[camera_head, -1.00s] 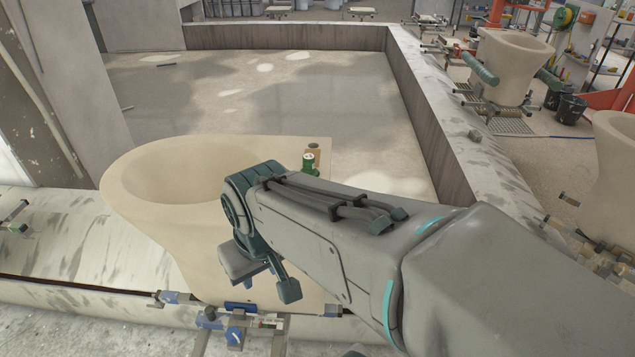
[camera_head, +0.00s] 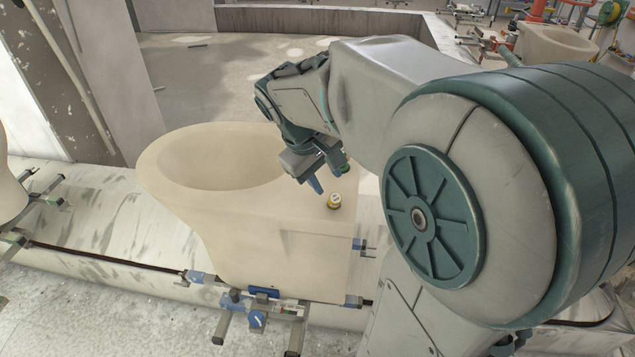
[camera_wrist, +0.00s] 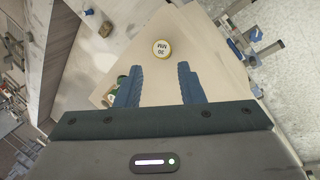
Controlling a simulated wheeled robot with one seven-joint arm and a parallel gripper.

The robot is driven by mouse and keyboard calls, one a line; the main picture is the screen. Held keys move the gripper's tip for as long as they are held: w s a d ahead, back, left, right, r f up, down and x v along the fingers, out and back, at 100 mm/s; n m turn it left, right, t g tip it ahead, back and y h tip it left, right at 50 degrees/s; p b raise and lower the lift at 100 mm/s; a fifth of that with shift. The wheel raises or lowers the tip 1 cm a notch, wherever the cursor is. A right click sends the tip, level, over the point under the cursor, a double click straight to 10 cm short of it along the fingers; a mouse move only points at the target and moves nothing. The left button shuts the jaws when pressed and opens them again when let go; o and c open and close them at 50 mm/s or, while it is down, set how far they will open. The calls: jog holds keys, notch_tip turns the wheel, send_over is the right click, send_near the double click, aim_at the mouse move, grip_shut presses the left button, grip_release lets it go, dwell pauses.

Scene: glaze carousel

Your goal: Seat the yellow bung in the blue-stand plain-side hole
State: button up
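The yellow bung (camera_head: 334,201) stands upright on the flat deck of the cream toilet-shaped casting (camera_head: 225,235), near the deck's front right corner. Its white top is marked "30 MM" in the wrist view (camera_wrist: 162,48). I cannot tell how deep it sits in a hole. My gripper (camera_head: 326,178) is just above and behind it, tilted down. In the wrist view my gripper (camera_wrist: 160,69) has its fingers apart with nothing between them; the bung lies beyond the fingertips. The casting rests on a stand with blue clamps (camera_head: 262,291). The holes are not clearly visible.
A green bung (camera_wrist: 108,100) shows on the deck beside the left finger in the wrist view. A raised wall surrounds the grey floor (camera_head: 225,70) behind the casting. Another cream casting (camera_head: 8,190) stands at the left edge.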

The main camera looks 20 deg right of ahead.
aim_at(331, 195)
jog(key=x, duration=0.9)
jog(key=shift+w+a+p, duration=0.1)
jog(key=shift+a+p, duration=0.1)
jog(key=shift+p, duration=0.2)
grip_shut()
